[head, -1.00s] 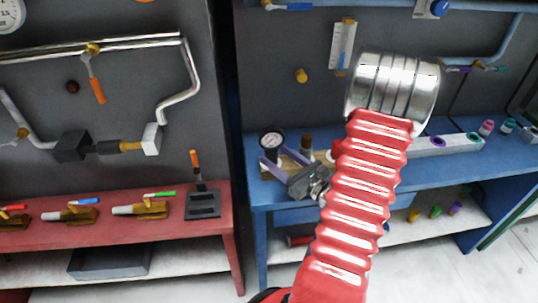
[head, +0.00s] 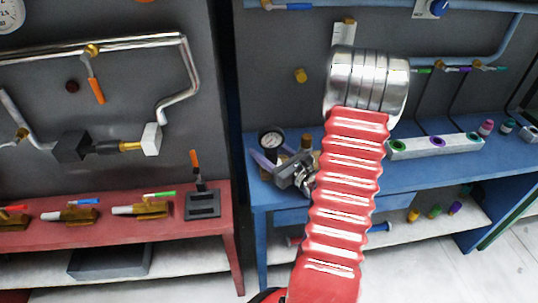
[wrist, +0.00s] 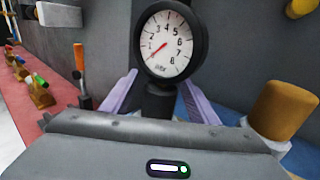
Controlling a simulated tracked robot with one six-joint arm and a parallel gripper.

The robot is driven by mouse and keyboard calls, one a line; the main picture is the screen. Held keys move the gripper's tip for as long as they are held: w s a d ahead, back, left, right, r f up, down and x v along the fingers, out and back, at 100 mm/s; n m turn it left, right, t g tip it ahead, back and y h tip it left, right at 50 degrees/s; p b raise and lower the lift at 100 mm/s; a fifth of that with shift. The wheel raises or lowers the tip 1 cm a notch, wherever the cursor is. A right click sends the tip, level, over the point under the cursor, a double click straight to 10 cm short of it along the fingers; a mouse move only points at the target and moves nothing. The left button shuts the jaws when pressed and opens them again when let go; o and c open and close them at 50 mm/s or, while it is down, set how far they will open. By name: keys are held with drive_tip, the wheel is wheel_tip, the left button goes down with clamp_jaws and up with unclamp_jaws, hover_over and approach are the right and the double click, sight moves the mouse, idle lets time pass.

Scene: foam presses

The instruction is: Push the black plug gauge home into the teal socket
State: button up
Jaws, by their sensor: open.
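A teal-ringed socket (head: 473,138) sits at the right end of a pale block on the blue bench. No separate black plug gauge can be picked out with certainty. A dial gauge with a black rim and dark stem (head: 271,141) stands at the bench's left end; it also fills the upper middle of the wrist view (wrist: 170,45). My gripper (head: 273,158) is at that gauge, well left of the socket. Its two lavender fingers are apart, one either side of the stem in the wrist view (wrist: 157,98). Whether they touch it cannot be told.
The pale block (head: 455,146) also carries green and purple rings. Small coloured plugs (head: 486,128) stand right of it. A brass cylinder (wrist: 282,110) is close right of my gripper. A red bench (head: 120,235) lies left. My red arm hides the bench's middle.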

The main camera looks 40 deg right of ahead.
drive_tip(key=shift+w, duration=0.85)
clamp_jaws()
idle(0.4)
